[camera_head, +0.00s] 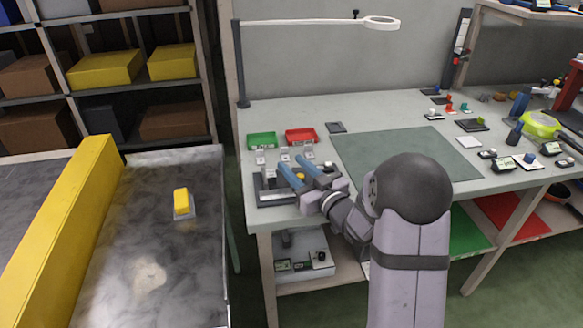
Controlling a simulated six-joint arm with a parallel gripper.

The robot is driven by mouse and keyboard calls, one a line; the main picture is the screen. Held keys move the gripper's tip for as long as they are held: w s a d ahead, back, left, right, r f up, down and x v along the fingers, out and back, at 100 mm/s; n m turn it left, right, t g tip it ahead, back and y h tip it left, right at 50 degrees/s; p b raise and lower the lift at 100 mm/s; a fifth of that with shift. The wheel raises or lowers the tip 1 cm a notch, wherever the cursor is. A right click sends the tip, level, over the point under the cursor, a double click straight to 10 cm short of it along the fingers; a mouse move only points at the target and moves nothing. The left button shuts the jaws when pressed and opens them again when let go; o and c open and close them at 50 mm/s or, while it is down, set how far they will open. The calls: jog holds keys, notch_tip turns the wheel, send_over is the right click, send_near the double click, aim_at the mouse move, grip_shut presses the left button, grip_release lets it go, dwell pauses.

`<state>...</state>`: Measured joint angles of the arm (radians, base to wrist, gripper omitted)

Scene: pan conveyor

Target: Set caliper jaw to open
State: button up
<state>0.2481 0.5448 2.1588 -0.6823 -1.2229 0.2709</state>
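My gripper (293,164) is over the left end of the workbench, with its two blue fingers pointing away from the camera. A gap shows between the fingers, with a small yellow patch in it; I cannot tell whether they hold anything. A dark grey device with a flat base (268,188) lies under and left of the fingers. It may be the caliper, but my gripper hides much of it. Its jaw and the jaw's position cannot be made out.
A green bin (262,141) and a red bin (300,135) stand behind my gripper, with small pale items in front. A green mat (405,152) lies bare to the right. Several small devices crowd the bench's right end. A conveyor (145,240) runs at left.

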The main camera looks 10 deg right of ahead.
jog(key=shift+a, duration=0.1)
jog(key=shift+b+v, duration=0.35)
jog(key=shift+v, duration=3.35)
